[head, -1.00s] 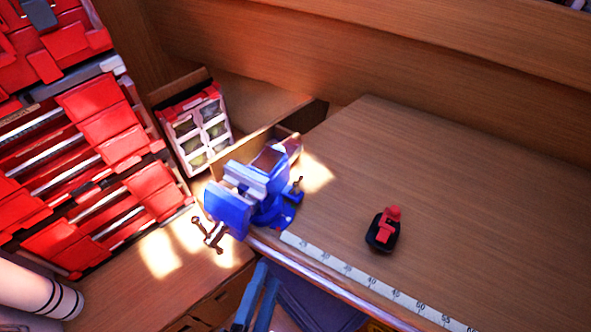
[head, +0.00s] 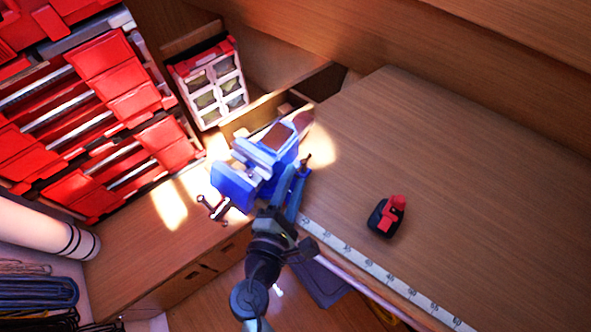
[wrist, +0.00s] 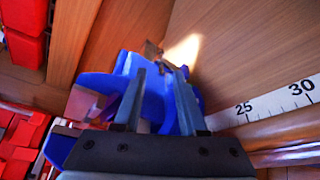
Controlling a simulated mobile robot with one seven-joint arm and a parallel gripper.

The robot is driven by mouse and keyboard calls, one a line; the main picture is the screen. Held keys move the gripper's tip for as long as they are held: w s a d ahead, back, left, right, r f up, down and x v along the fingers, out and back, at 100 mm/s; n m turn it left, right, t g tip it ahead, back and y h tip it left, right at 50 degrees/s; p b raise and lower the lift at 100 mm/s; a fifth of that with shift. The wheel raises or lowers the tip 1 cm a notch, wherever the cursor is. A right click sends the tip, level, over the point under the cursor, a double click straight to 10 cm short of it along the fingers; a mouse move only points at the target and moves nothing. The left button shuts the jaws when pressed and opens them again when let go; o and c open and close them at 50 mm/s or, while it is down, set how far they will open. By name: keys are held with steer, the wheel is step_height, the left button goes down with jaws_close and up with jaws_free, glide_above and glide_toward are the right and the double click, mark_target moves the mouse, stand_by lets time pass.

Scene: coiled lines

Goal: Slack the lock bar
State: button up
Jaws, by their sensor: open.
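A blue bench vise (head: 235,184) is fixed at the bench corner, with its T-shaped screw handle (head: 213,208) at the lower left. A small dark brown bar (head: 307,160) stands up at the vise's right side; it looks like the lock bar. My gripper (head: 294,170) is open, its two fingers reaching up beside the vise's right side, close to the bar. In the wrist view my open fingers (wrist: 159,76) lie in front of the blue vise body (wrist: 157,100). I cannot tell whether the bar is between them or touched.
A white ruler strip (head: 385,275) runs along the bench's front edge. A red and black battery-like block (head: 386,216) lies on the otherwise clear bench top. Red bins (head: 95,125) and a small parts cabinet (head: 212,85) stand to the left and behind.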

steer(key=shift+x, duration=0.95)
steer(key=shift+s, duration=0.1)
steer(key=shift+c, duration=0.2)
jaws_close()
